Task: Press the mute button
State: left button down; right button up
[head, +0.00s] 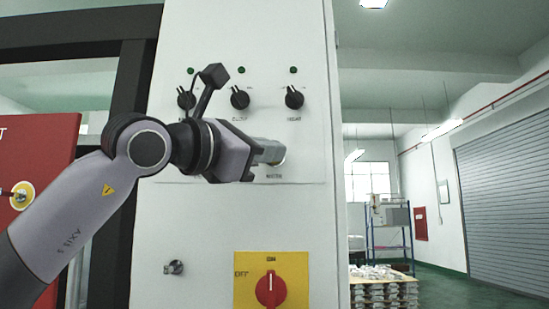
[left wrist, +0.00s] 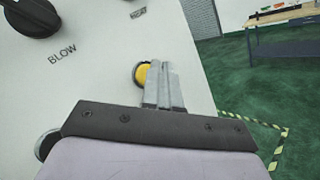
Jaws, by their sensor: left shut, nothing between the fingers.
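A yellow round button with a metal rim (left wrist: 142,74) is on the pale panel in the left wrist view; its right part is hidden by my fingers. In the head view only a bit of a button's rim (head: 283,160) shows past my left gripper (head: 272,152); the label below is too small to read surely. My left gripper is shut and empty, its fingertips (left wrist: 158,66) at the yellow button. I cannot tell if they touch it. A second round button (left wrist: 43,146) is mostly hidden behind the gripper body. My right gripper is not in view.
Black rotary knobs (head: 294,98) with green lamps above sit on the white cabinet (head: 220,220). A red switch on a yellow plate (head: 270,290) and a small lock (head: 173,267) are lower down. A red box (head: 40,170) stands left. A shelf and loaded pallet (head: 385,290) stand at right.

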pick_arm(q)
jog(key=shift+s, duration=0.5)
jog(key=shift+b, duration=0.3)
jog(key=s+b, duration=0.3)
jog(key=s, duration=0.2)
dwell(0.8)
